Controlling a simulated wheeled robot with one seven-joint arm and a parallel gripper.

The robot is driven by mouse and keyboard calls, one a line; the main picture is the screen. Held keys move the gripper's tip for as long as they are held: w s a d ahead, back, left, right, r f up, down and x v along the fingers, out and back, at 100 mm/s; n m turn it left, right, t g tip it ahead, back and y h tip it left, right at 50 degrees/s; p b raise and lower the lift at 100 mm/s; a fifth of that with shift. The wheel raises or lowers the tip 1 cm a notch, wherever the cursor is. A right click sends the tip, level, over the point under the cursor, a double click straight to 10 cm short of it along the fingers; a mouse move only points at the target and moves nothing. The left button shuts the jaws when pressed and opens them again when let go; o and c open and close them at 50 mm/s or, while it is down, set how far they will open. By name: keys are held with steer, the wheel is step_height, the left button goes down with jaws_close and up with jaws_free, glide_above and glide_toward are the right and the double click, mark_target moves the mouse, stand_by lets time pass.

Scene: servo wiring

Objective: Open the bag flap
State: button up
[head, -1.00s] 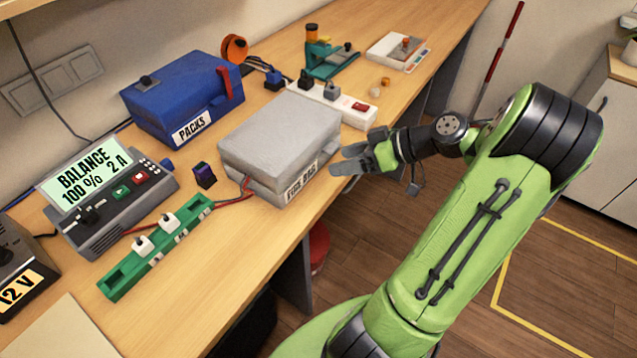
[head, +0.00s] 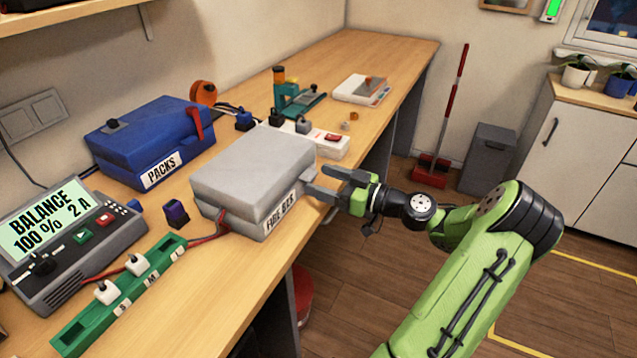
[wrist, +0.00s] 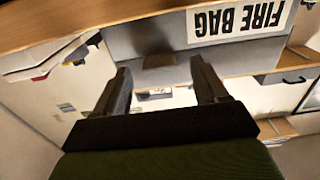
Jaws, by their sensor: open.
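The grey fire bag (head: 250,170) lies flat on the bench, its upper flap closed over the lower part. Its white "FIRE BAG" label is on the front side, and the label shows upside down in the wrist view (wrist: 238,20). My gripper (head: 320,182) is open and empty, level with the bag near the right end of its front side. In the wrist view the two dark fingers (wrist: 160,65) point at the bag's grey front, with a small darker strip between their tips. I cannot tell whether the fingers touch the bag.
A blue packs case (head: 150,140) stands behind left. The charger (head: 70,240), a green board with white plugs (head: 120,300) and red wires lie left of the bag. A white power strip (head: 325,140) is close behind it.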

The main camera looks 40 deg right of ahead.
steer(key=shift+x, duration=0.95)
jaws_close()
steer(key=shift+r, duration=0.1)
